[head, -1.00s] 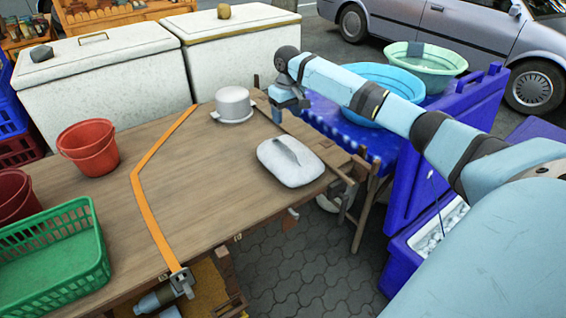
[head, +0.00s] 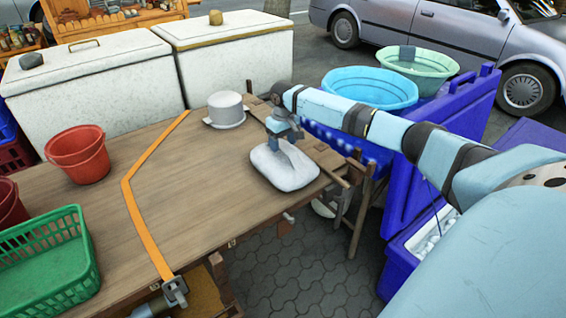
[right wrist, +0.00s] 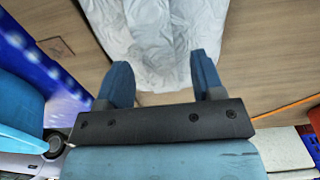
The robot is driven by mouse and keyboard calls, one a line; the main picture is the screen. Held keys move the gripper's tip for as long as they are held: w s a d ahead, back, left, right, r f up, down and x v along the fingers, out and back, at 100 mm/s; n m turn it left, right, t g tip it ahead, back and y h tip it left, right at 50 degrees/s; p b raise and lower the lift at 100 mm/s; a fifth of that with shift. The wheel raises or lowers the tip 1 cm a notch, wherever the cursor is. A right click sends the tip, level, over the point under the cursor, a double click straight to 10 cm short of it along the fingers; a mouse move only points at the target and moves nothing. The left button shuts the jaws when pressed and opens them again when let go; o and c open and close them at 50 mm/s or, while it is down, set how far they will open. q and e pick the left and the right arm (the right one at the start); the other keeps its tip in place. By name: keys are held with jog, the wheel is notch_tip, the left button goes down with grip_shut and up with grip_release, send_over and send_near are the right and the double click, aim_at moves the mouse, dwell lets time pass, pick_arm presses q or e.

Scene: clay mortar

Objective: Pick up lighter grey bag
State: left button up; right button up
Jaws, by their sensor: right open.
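The lighter grey bag (head: 282,172) lies on the wooden table near its right end. It also shows in the right wrist view (right wrist: 150,45), pale and wrinkled. My right gripper (head: 284,139) is over the bag's far part, pointing down. In the right wrist view its two blue fingers (right wrist: 160,78) are open and apart, with part of the bag ahead of and between them. I cannot tell whether the fingers touch the bag. My left gripper is not in view.
A grey lidded pot (head: 225,108) stands on the table behind the bag. An orange strap (head: 127,190) crosses the table (head: 190,200). Red buckets and a green basket (head: 50,262) are at the left. Blue coolers and basins (head: 370,87) are at the right.

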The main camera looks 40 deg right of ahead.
notch_tip(320, 180, down, 2)
jog(key=shift+f, duration=0.2)
jog(key=shift+r, duration=0.1)
grip_shut()
